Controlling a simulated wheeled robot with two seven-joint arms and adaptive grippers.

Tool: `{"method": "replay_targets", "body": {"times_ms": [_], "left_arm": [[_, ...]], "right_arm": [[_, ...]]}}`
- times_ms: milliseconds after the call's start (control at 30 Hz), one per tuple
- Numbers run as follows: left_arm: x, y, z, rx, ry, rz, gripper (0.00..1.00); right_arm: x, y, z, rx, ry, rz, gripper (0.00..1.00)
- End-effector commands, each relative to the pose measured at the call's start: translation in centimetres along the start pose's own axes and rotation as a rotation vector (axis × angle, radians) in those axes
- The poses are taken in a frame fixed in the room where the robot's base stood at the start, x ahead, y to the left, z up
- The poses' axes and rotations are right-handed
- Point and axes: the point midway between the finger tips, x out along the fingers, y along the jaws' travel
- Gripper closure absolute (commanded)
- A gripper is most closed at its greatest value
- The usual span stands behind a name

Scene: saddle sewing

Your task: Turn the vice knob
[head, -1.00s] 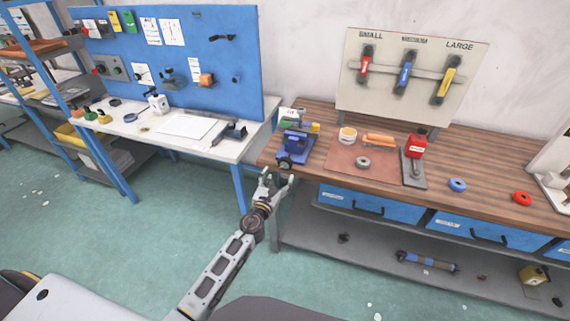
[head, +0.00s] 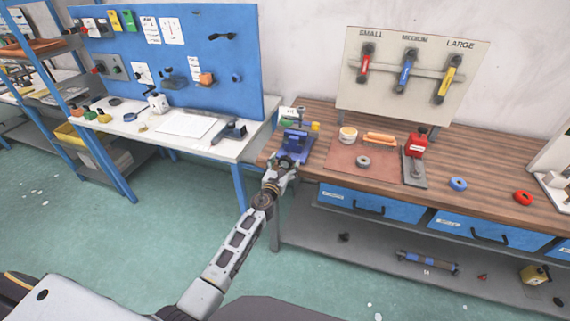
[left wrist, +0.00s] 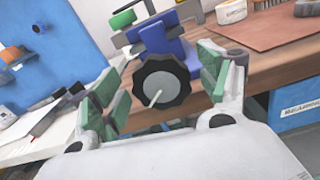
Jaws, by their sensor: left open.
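The blue vice (head: 297,143) stands at the left front corner of the wooden workbench. Its round black knob (left wrist: 161,86) with a grey centre faces me in the left wrist view. The blue vice body (left wrist: 160,40) shows behind the knob. My left gripper (head: 281,168) is at the vice's front. In the left wrist view my left gripper (left wrist: 160,92) is open, with one green-padded finger on each side of the knob. A gap shows on both sides, wider at the right. My right gripper is not in view.
A white table (head: 140,130) with a blue pegboard stands to the left, beyond a narrow gap.

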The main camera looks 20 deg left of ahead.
Motion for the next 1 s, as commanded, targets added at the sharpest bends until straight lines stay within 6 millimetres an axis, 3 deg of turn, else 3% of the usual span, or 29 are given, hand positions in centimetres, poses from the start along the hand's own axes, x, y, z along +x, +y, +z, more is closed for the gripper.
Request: {"method": "replay_targets", "body": {"times_ms": [467,833,1000], "left_arm": [[0.63,-0.01,-0.01,0.0,0.001,-0.001,0.24],[0.61,-0.01,-0.01,0.0,0.001,-0.001,0.69],[0.61,-0.01,-0.02,-0.004,0.001,-0.001,0.7]], "right_arm": [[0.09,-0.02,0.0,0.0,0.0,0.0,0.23],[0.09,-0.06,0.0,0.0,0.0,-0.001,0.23],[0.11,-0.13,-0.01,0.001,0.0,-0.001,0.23]]}}
